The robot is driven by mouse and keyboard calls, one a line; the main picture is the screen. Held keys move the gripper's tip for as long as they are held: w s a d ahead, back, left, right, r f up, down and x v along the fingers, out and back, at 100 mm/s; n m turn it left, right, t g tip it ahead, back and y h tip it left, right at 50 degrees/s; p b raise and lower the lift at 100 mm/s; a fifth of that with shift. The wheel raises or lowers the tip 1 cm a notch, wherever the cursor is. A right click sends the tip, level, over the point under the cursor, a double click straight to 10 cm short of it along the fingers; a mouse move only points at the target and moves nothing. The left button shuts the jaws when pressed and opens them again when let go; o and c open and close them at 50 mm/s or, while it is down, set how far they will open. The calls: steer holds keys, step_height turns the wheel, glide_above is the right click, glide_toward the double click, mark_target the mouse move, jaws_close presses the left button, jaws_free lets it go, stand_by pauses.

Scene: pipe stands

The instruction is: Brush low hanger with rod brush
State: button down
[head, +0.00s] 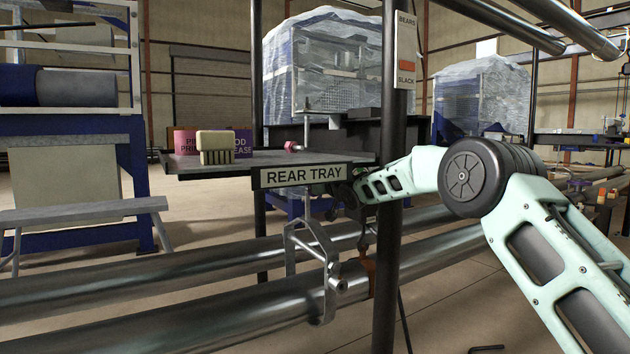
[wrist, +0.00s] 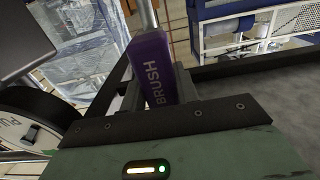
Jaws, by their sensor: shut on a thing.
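My gripper (wrist: 160,101) is shut on the purple handle of the rod brush (wrist: 150,62), marked BRUSH. A grey metal shaft runs up from the handle and leaves the top of the wrist view, so the brush head is hidden there. In the head view my arm reaches in from the right behind the dark post. My gripper is mostly hidden behind the post and tray sign. A grey metal hanger (head: 329,262) sits on the nearer low pipe below the sign. Another, rust-coloured piece (head: 369,274) shows beside the post. I cannot tell which is the low hanger.
A dark upright post (head: 388,230) stands in front of my arm. Two long pipes (head: 120,293) run low across the view. Wrapped machines (head: 325,70) stand behind.

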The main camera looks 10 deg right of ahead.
steer(key=shift+w+f+b, duration=0.1)
steer(key=shift+f+b, duration=0.25)
steer(key=shift+f, duration=0.75)
steer(key=shift+r+p, duration=1.1)
steer(key=shift+r, duration=0.2)
steer(key=shift+d+f+b, duration=0.1)
steer(key=shift+f+b, duration=0.6)
steer(key=shift+f, duration=0.6)
steer(key=shift+b+v, duration=0.75)
steer(key=shift+v, duration=0.3)
